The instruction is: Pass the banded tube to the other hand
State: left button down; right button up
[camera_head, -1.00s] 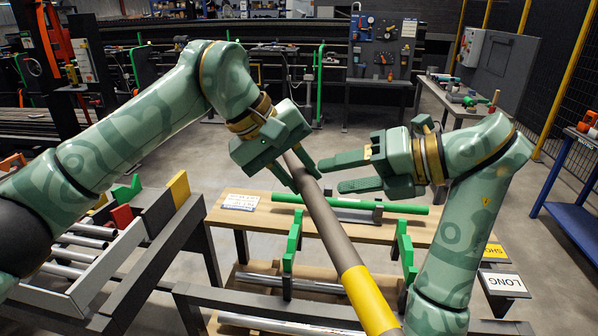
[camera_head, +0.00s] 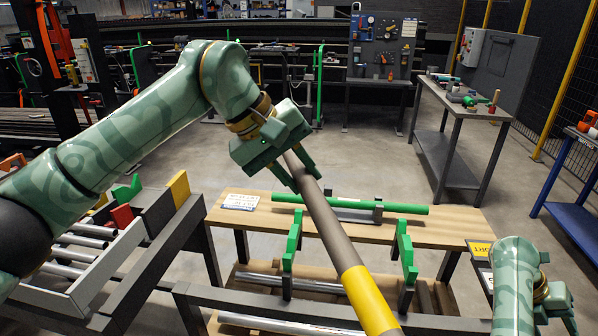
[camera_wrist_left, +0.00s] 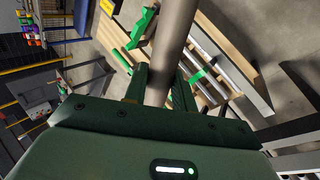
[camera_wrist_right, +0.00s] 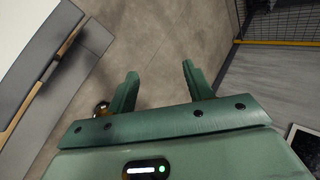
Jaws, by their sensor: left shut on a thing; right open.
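The banded tube (camera_head: 333,239) is long and dark grey-brown with a yellow band (camera_head: 369,300) towards its near end. It slants through the middle of the head view, above the wooden table. My left gripper (camera_head: 305,180) is shut on the tube near its far end. In the left wrist view the tube (camera_wrist_left: 172,40) passes between the two fingers of the left gripper (camera_wrist_left: 160,90). My right gripper is low at the right edge of the head view, partly cut off and away from the tube. In the right wrist view the right gripper (camera_wrist_right: 158,85) is open and empty.
A wooden table (camera_head: 235,218) with green upright supports (camera_head: 292,245) and a green tube (camera_head: 350,205) lies beneath the banded tube. A rack of silver tubes (camera_head: 85,260) stands at the left. A side bench (camera_head: 460,112) stands at the back right, with open floor before it.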

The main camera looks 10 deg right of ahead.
jog(key=s+d+f+n+g+h, duration=0.3)
jog(key=s+d+n+h, duration=0.1)
jog(key=s+n+h, duration=0.7)
jog(key=w+a+f+n+t+y, duration=0.4)
jog(key=a+f+n+t, duration=0.4)
jog(key=n+t, duration=0.45)
jog(key=w+a+f+n+t+y, duration=0.4)
jog(key=a+f+n+t, duration=0.35)
jog(key=n+t, duration=0.5)
jog(key=s+a+f+n+g+y, duration=0.35)
jog(key=s+a+f, duration=0.2)
jog(key=f, duration=0.25)
jog(key=s+a+f+n+g+y, duration=0.35)
jog(key=a+f, duration=0.25)
jog(key=f, duration=0.2)
jog(key=s+a+f+n+g+y, duration=0.1)
jog(key=s+a+f+n+g, duration=0.1)
jog(key=s, duration=0.6)
jog(key=s+a+f+n+g, duration=0.2)
jog(key=s+f+g, duration=0.1)
jog(key=s, duration=0.6)
jog(key=s+a+f+n+g+y, duration=0.1)
jog(key=s+a+f+g, duration=0.1)
jog(key=s, duration=0.7)
jog(key=f+g, duration=0.1)
jog(key=g, duration=0.1)
jog(key=shift+s+a+f+n+g+y, duration=0.15)
jog(key=shift+a+n+g+y, duration=0.15)
jog(key=shift+a+n+g, duration=0.1)
